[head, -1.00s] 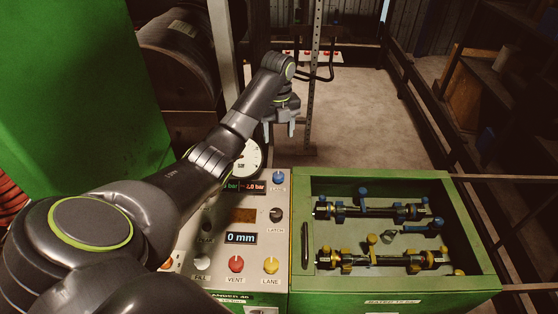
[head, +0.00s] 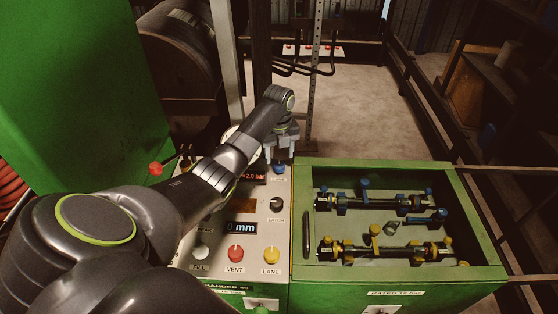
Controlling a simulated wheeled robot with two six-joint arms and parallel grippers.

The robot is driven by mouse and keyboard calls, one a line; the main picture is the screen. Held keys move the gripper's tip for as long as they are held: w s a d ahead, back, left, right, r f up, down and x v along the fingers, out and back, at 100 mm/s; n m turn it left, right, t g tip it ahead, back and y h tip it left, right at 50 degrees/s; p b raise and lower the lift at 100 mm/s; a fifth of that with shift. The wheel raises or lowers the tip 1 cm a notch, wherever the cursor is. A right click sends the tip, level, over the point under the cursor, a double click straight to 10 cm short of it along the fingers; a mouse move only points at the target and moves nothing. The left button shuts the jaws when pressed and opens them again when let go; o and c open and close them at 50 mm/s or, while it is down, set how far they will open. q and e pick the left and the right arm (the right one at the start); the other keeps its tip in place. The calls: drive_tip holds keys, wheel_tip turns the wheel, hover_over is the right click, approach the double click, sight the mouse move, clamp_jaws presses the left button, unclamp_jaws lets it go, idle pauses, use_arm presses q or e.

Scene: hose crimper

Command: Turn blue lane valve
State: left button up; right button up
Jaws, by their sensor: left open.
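The blue lane valve (head: 279,169) is a small blue knob at the top right corner of the pale control panel (head: 255,212), with a label just below it. My left gripper (head: 281,157) is open and points down at the knob, its fingers at or just above it. I cannot tell whether the fingers touch the knob. My left arm reaches across from the left and hides part of the panel and gauge. My right gripper is not in view.
The panel also carries a yellow lane knob (head: 271,254), a red vent knob (head: 235,253), a pale fill knob (head: 201,251) and a dark latch knob (head: 276,204). A green tray (head: 480,247) with blue and yellow hose fittings stands to the right. The floor behind is clear.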

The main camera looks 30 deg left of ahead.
sight(279, 164)
use_arm(q)
drive_tip(key=shift+f, duration=2.15)
drive_tip(key=c, duration=1)
